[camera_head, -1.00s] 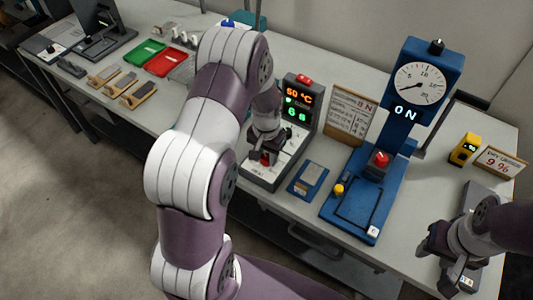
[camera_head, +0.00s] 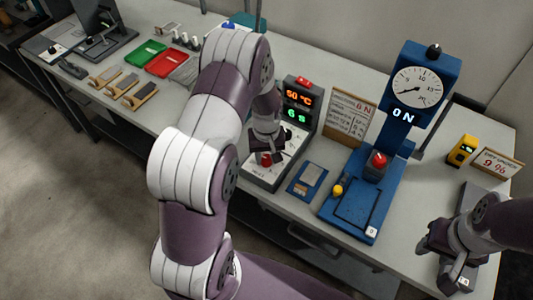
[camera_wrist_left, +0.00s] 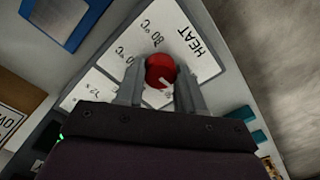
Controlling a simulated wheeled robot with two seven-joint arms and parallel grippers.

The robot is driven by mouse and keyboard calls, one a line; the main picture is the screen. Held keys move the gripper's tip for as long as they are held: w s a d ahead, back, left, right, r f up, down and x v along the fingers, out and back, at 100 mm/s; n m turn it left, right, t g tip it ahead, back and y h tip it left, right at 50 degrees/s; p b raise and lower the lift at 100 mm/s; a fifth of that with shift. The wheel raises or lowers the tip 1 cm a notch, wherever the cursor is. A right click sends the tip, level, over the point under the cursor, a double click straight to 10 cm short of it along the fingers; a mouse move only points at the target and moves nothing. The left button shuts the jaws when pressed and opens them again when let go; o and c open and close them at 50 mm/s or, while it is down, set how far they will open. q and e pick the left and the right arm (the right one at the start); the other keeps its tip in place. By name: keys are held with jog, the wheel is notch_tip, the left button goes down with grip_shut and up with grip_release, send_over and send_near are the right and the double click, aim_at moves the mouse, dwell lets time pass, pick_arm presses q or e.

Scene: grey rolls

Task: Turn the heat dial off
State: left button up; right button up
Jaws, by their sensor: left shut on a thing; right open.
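The red heat dial (camera_wrist_left: 160,70) sits on a white plate marked HEAT on the grey heater unit (camera_head: 264,180). My left gripper (camera_wrist_left: 158,88) is shut on the dial, one finger on each side of it. In the head view the red dial (camera_head: 266,159) shows just below my left gripper (camera_head: 267,149). A white pointer mark shows on the dial, partly hidden by the fingers. The unit's display (camera_head: 298,105) reads 50 °C and 6 s. My right gripper (camera_head: 440,249) is open at the right, over a dark grey block.
A blue press with a gauge (camera_head: 418,87) marked ON stands right of the heater. A blue card (camera_head: 307,179) and a sign (camera_head: 348,119) are near it. Red (camera_head: 166,63) and green trays lie left. A yellow meter (camera_head: 462,150) stands at right.

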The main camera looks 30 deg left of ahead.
aim_at(267, 158)
pick_arm(q)
jog(key=n, duration=0.4)
jog(key=shift+w+r+n+p, duration=0.15)
jog(key=shift+n+p, duration=0.15)
jog(key=shift+p, duration=0.05)
dwell(0.5)
jog(key=o, duration=1)
jog(key=shift+o, duration=0.2)
jog(key=shift+r, duration=0.1)
notch_tip(267, 158, up, 12)
jog(key=b, duration=0.1)
jog(key=shift+r, duration=0.25)
